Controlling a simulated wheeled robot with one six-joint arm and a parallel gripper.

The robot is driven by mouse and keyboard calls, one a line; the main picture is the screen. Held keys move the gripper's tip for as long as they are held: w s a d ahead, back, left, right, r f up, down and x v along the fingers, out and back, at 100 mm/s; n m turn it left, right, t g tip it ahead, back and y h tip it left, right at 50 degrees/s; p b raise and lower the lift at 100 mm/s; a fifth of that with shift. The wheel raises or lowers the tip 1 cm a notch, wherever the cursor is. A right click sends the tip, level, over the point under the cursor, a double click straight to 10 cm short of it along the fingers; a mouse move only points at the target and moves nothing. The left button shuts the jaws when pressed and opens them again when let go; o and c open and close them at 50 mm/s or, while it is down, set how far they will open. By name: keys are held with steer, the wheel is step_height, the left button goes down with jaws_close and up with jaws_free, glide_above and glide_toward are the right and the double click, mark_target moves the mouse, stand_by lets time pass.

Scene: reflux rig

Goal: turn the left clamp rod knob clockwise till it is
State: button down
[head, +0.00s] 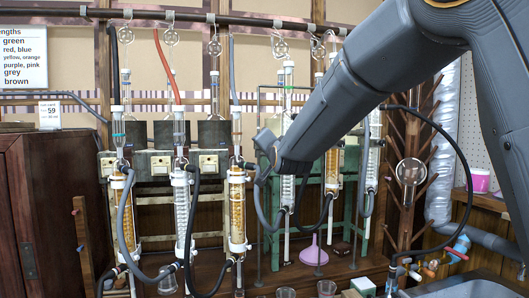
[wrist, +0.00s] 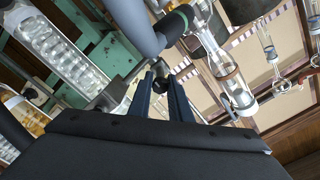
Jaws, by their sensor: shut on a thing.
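In the wrist view my gripper (wrist: 161,78) has its two dark blue fingers closed around a small dark knob (wrist: 159,68) on the rig. The knob sits close to a metal clamp rod (wrist: 112,94) beside a green frame upright (wrist: 119,52). I cannot tell the knob's angle. In the head view my wrist covers the fingers and the knob. The wrist ends in front of the rig, just right of a condenser with yellow packing (head: 237,215).
Several glass condensers, including a clear one (head: 181,205), stand close by with loose hoses. A green frame (head: 347,205) stands behind my arm. A dark wooden cabinet (head: 45,210) is at left.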

steer(key=shift+r, duration=0.1)
stand_by(0.3)
steer(key=c, duration=1.6)
jaws_free()
steer(key=b+v, duration=0.1)
steer(key=v, duration=0.6)
steer(key=shift+s+d, duration=0.15)
steer(key=shift+s, duration=0.25)
